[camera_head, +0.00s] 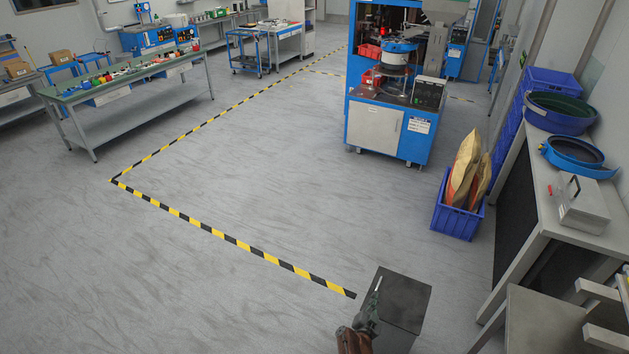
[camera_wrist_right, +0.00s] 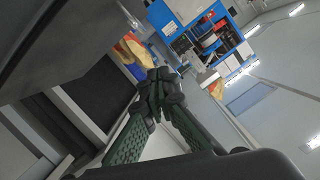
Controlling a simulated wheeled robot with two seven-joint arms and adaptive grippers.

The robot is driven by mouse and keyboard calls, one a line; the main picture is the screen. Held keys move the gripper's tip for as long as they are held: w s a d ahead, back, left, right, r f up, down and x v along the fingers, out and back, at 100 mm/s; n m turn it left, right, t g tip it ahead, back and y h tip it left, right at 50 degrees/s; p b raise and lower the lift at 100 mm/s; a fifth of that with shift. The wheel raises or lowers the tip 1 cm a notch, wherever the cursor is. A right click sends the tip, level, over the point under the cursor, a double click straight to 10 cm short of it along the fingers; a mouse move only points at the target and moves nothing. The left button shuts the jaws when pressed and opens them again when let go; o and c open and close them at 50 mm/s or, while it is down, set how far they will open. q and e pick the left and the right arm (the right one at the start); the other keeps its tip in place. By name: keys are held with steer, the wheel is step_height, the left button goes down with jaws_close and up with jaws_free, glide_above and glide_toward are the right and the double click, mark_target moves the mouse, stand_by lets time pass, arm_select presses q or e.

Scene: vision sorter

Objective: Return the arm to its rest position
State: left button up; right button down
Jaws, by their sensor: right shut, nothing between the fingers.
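My right gripper (camera_head: 373,303) shows at the bottom of the head view, in front of a dark grey box-shaped block (camera_head: 408,298). The brown part of my arm shows just below it. In the right wrist view my right gripper (camera_wrist_right: 158,82) has its dark fingers brought together at the tips, with nothing between them. I cannot tell from the head view whether it touches the dark block. My left gripper is not in view.
A blue crate (camera_head: 455,222) with paper sacks stands on the floor at right. A grey table (camera_head: 548,218) holds round blue parts at far right. A blue and white machine (camera_head: 390,130) stands ahead. Yellow-black tape (camera_head: 235,241) marks the floor; the left and middle floor is clear.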

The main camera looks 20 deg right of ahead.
steer(key=s+a+f+n+g+y+b, duration=0.1)
steer(key=s+a+f+n+y, duration=0.15)
steer(key=s+f, duration=0.6)
steer(key=s+a+f+n+g+y+b, duration=0.1)
steer(key=s+f+n+g+y, duration=0.2)
steer(key=s+f, duration=0.5)
steer(key=s+a+f+n+y+b, duration=0.2)
steer(key=s+f+n, duration=0.2)
steer(key=s+f, duration=0.45)
arm_select(q)
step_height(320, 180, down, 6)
steer(key=b, duration=0.2)
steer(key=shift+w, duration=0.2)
arm_select(e)
steer(key=s+a+f+n+g, duration=0.1)
steer(key=s+f, duration=0.3)
steer(key=s, duration=0.8)
steer(key=s+f+n+g+y, duration=0.1)
steer(key=s+f+g, duration=0.3)
steer(key=s, duration=0.7)
steer(key=s+a+f+n+g, duration=0.1)
steer(key=s+f, duration=0.5)
steer(key=s, duration=0.6)
steer(key=shift+s+a+n+g, duration=0.3)
steer(key=shift+n+g, duration=0.35)
steer(key=shift+g, duration=0.15)
